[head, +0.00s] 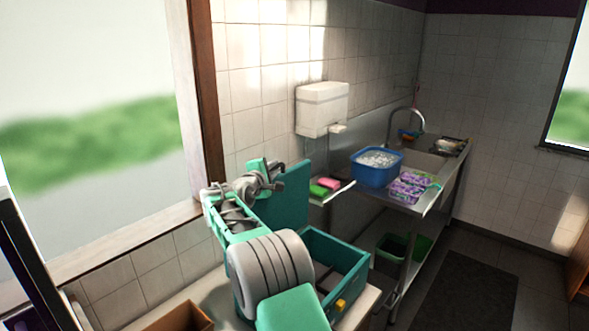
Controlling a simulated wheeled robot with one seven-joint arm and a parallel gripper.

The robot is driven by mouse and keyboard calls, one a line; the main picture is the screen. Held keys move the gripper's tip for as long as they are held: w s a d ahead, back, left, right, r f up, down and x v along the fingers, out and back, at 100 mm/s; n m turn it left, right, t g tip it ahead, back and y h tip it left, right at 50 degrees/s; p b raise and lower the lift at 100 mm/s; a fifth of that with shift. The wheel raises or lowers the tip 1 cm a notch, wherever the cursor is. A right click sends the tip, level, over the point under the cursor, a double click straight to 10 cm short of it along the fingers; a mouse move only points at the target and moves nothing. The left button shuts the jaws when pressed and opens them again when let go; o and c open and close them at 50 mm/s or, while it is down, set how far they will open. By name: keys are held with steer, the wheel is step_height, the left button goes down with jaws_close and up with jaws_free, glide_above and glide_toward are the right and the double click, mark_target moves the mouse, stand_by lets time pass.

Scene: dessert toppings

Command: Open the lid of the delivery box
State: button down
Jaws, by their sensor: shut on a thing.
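The delivery box (347,287) is teal and stands on the counter at bottom centre. Its front wall carries a yellow latch (340,305). The lid (291,194) is a flat teal panel standing roughly upright at the back of the box, so the box's top is open and part of its inside shows. My gripper (270,176) is at the lid's upper left edge and is shut on it; the fingertips are small and partly hidden. My arm covers the left side of the box and the lower part of the lid.
A brown open box (183,318) is at the lower left on the counter (209,290). A window is close on the left. To the right, a metal sink unit holds a blue tub (376,168) and purple packs (408,188). Sponges (325,186) lie on a small shelf.

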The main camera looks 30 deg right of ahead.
steer(key=shift+n+g, duration=0.3)
steer(key=shift+n, duration=0.4)
steer(key=shift+w+a+p, duration=0.1)
steer(key=shift+w+a, duration=0.2)
steer(key=shift+w, duration=0.5)
steer(key=shift+w+a+p, duration=0.15)
steer(key=shift+w+a, duration=0.1)
steer(key=shift+w, duration=0.55)
steer(key=shift+w+a+p, duration=0.1)
steer(key=shift+w+a, duration=0.2)
steer(key=shift+w, duration=0.5)
steer(key=c, duration=1.7)
jaws_free()
steer(key=shift+f, duration=0.1)
steer(key=b+v, duration=0.3)
steer(key=v, duration=0.4)
steer(key=shift+s+a, duration=0.2)
steer(key=shift+s, duration=0.1)
